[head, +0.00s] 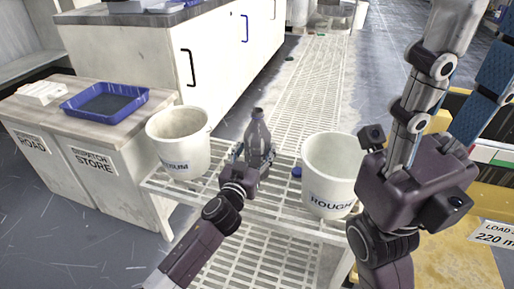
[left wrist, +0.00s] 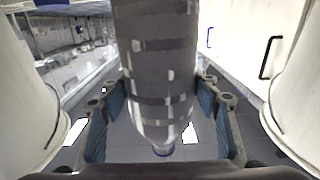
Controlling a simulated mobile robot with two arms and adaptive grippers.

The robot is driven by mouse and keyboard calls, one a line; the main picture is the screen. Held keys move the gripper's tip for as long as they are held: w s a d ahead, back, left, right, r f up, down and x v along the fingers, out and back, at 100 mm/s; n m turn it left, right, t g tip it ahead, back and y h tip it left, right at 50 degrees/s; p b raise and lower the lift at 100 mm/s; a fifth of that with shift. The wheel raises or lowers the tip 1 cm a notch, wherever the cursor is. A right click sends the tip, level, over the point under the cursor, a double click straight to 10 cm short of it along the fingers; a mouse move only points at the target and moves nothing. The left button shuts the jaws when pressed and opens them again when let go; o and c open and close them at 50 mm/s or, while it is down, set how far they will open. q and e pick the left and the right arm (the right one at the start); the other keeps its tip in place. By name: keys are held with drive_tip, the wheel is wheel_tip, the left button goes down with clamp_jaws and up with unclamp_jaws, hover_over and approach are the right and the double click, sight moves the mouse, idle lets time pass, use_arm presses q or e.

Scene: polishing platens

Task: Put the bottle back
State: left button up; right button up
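The bottle (head: 258,138) is dark grey and stands upright in the head view, narrow neck up, between two white buckets. My left gripper (head: 254,160) has a finger on each side of it, appearing closed against its sides. In the left wrist view the bottle (left wrist: 158,65) fills the middle between the blue-padded fingers, with a bit of blue at its narrow end. The gripper hides its base in the head view, so I cannot tell whether it touches the rack. My right gripper (head: 462,85) is raised at the right, fingers apart and empty.
A bucket marked ROUGH (head: 330,165) is right of the bottle; another white bucket (head: 180,140) is left. Both stand on a white slatted rack (head: 265,215). A small blue item (head: 297,172) lies between. A blue tray (head: 104,102) sits on the left counter. A yellow unit (head: 455,265) stands at right.

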use_arm(q)
drive_tip(key=o, duration=0.4)
